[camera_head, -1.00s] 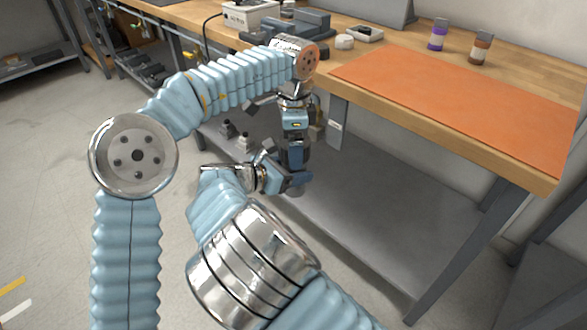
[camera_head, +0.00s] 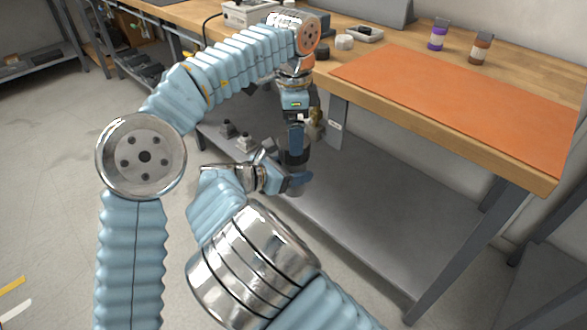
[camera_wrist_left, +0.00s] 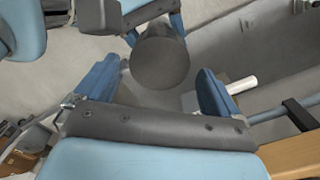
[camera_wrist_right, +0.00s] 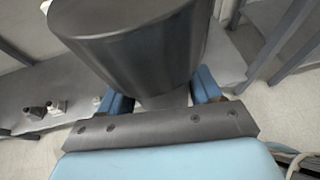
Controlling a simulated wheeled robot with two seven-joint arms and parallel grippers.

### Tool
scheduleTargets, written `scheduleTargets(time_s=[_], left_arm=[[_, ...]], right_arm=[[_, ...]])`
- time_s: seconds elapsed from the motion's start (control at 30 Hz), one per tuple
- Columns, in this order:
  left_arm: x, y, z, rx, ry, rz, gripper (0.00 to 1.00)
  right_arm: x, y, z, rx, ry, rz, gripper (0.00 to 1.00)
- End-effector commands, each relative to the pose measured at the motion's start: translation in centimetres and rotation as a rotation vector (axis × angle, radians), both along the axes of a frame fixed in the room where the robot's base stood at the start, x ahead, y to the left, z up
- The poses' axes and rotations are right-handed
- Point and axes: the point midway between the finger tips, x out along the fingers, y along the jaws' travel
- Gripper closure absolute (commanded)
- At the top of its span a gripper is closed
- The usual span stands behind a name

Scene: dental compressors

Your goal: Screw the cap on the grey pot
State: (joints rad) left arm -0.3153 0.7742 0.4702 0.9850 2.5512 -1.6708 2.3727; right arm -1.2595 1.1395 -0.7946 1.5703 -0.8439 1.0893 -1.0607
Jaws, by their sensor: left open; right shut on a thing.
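The dark, ribbed cap (camera_wrist_right: 130,50) sits on top of the grey pot (camera_wrist_right: 172,97) in the right wrist view; I cannot tell how tight it is. In the head view the cap (camera_head: 294,158) is partly covered by my grippers, and the pot's base (camera_head: 295,190) shows below. My right gripper (camera_head: 286,176) is shut on the pot and holds it in the air in front of the bench. My left gripper (camera_head: 294,144) points down over the cap with its fingers open. The cap's round top (camera_wrist_left: 160,63) shows between and beyond them in the left wrist view.
The wooden bench carries an orange mat (camera_head: 470,100), a purple bottle (camera_head: 437,38), a brown bottle (camera_head: 480,50) and a white round piece (camera_head: 344,42). Below is a grey lower shelf (camera_head: 370,220) with small fittings (camera_head: 245,141). The bench leg (camera_head: 336,125) stands close behind my grippers.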

Motion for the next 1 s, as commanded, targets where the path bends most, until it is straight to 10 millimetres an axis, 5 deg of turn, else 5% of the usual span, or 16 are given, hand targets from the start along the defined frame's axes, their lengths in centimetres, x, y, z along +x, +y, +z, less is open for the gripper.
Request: scheduleTargets(time_s=[0.3, 0.6, 0.77, 1.0], left_arm=[[0.0, -0.1, 3.2, 0.0, -0.003, -0.087, 0.14], [0.0, 0.0, 3.5, -0.002, -0.002, -0.098, 0.14], [0.0, 0.0, 2.8, 0.0, 0.0, -0.098, 0.14], [0.0, 0.0, -0.7, 0.002, 0.0, -0.097, 0.14]], right_arm=[[0.0, 0.0, 0.1, 0.0, -0.001, 0.0, 1.0], [0.0, 0.0, 0.1, 0.0, -0.001, 0.0, 1.0], [0.0, 0.0, 0.1, 0.0, -0.001, 0.0, 1.0], [0.0, 0.0, 0.1, 0.0, -0.001, 0.0, 1.0]])
